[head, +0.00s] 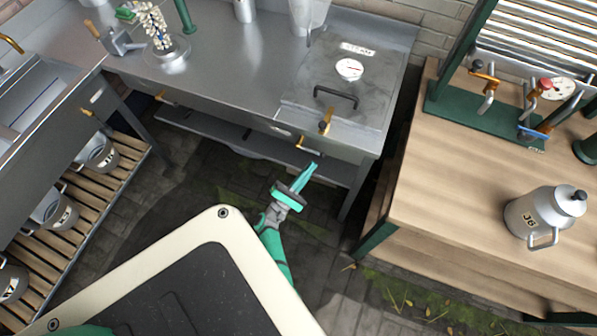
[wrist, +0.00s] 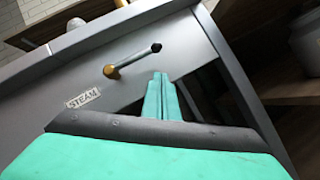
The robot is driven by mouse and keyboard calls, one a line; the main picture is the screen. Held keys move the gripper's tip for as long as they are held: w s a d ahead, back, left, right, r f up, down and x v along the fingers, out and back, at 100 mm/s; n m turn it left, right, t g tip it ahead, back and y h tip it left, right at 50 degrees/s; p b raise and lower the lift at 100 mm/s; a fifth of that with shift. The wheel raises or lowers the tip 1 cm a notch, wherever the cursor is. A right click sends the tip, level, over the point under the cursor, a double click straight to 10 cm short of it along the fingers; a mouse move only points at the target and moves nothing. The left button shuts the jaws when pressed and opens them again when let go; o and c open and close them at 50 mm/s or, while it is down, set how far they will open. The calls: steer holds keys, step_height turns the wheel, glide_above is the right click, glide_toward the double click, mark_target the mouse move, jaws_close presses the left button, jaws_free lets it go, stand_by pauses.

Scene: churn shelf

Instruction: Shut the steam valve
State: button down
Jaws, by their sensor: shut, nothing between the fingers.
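The steam valve (wrist: 132,60) is on the grey front panel of the steel counter, beside a plate (wrist: 83,98) reading STEAM. It has a brass hub at its left and a thin grey lever running right to a dark tip. In the head view the valve (head: 301,143) shows small, under the counter's front edge. My gripper (head: 312,166) is shut and empty, just in front of and below the valve. In the wrist view its fingertips (wrist: 161,78) lie just below the lever's dark tip. I cannot tell whether they touch.
A wooden table (head: 450,190) with a metal can (head: 540,217) stands right. Buckets (head: 55,208) sit on the slatted shelf at left.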

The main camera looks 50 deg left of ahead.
steer(key=s+d+f, duration=0.4)
steer(key=s+f, duration=0.1)
steer(key=s, duration=0.2)
steer(key=shift+d+f, duration=0.25)
steer(key=shift+f, duration=0.15)
